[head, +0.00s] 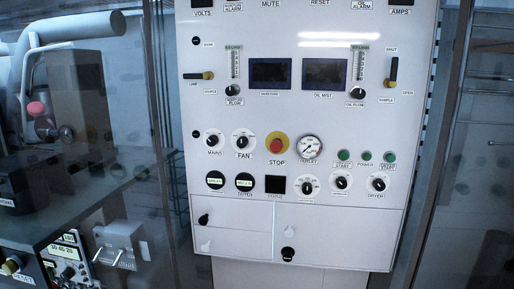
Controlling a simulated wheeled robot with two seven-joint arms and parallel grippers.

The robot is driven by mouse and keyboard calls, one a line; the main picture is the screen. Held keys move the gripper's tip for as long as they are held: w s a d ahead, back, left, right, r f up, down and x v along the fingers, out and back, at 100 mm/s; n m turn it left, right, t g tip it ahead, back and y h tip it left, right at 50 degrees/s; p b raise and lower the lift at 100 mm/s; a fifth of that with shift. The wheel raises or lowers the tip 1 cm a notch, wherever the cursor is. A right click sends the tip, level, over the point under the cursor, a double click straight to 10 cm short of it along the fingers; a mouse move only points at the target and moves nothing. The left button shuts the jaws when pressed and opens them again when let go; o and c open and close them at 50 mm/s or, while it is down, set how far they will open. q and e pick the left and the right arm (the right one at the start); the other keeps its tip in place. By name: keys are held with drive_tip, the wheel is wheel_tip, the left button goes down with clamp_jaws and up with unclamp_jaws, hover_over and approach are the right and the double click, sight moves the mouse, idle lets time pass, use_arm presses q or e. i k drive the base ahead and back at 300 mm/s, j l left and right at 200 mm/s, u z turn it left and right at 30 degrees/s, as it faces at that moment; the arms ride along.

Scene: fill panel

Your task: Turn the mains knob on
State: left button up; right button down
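The mains knob (213,139) is a small black knob on a white round plate, at the left of the white panel (300,225), with the label "MAINS" below it. It sits just left of the fan knob (242,141). The knob's pointer is too small for me to tell its setting. Neither of my grippers shows in the head view, and nothing covers the mains knob.
A red stop button (276,145) on a yellow ring and an outlet gauge (309,148) are to the right. Lever valves (197,76) sit higher up. A dark bench (75,205) with equipment stands at the left. The panel's front looks clear.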

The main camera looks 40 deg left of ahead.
sight(212, 140)
drive_tip(key=u, duration=0.4)
drive_tip(key=j+u, duration=0.1)
drive_tip(key=u, duration=0.65)
drive_tip(key=i+j+u, duration=0.1)
drive_tip(key=u, duration=0.3)
